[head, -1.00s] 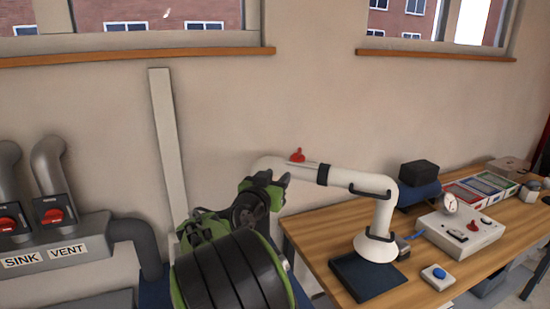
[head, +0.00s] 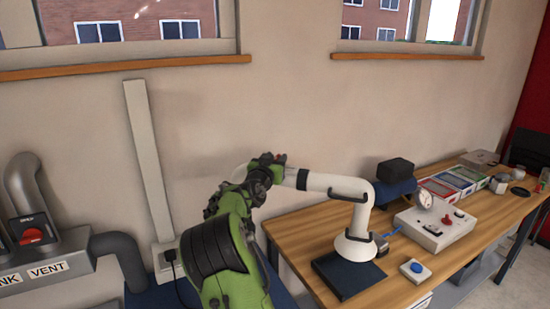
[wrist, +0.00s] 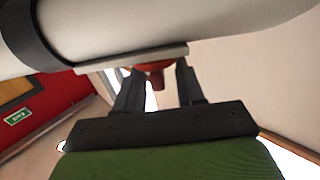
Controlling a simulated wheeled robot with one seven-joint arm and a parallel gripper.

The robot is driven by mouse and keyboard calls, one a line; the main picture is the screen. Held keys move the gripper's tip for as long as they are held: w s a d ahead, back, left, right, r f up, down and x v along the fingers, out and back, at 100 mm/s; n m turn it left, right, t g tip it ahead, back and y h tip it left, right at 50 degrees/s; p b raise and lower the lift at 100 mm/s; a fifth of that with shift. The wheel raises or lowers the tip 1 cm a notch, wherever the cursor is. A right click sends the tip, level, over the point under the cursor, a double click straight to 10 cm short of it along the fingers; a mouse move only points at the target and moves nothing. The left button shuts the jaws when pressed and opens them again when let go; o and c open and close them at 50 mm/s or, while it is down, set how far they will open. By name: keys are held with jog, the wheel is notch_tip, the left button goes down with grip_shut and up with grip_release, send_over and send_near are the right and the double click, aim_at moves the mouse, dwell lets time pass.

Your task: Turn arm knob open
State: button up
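The white extraction arm (head: 335,184) rises from a dark base on the bench and bends left towards my gripper (head: 270,165). In the head view its red knob is mostly hidden by my gripper, with only a speck of red showing. In the wrist view the white tube (wrist: 120,30) crosses the top, and the red knob (wrist: 155,77) shows under a grey plate. My gripper (wrist: 158,82) is open, with one finger on each side of the knob. I see a gap on the right; contact on the left cannot be told.
The wooden bench (head: 300,222) holds a white control box (head: 433,228), a blue button (head: 416,267) and colored trays (head: 455,189). At left are grey vent pipes (head: 110,245) with a red switch (head: 32,236). The wall (head: 200,120) is close behind.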

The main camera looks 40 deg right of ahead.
jog(key=shift+s, duration=0.1)
grip_shut()
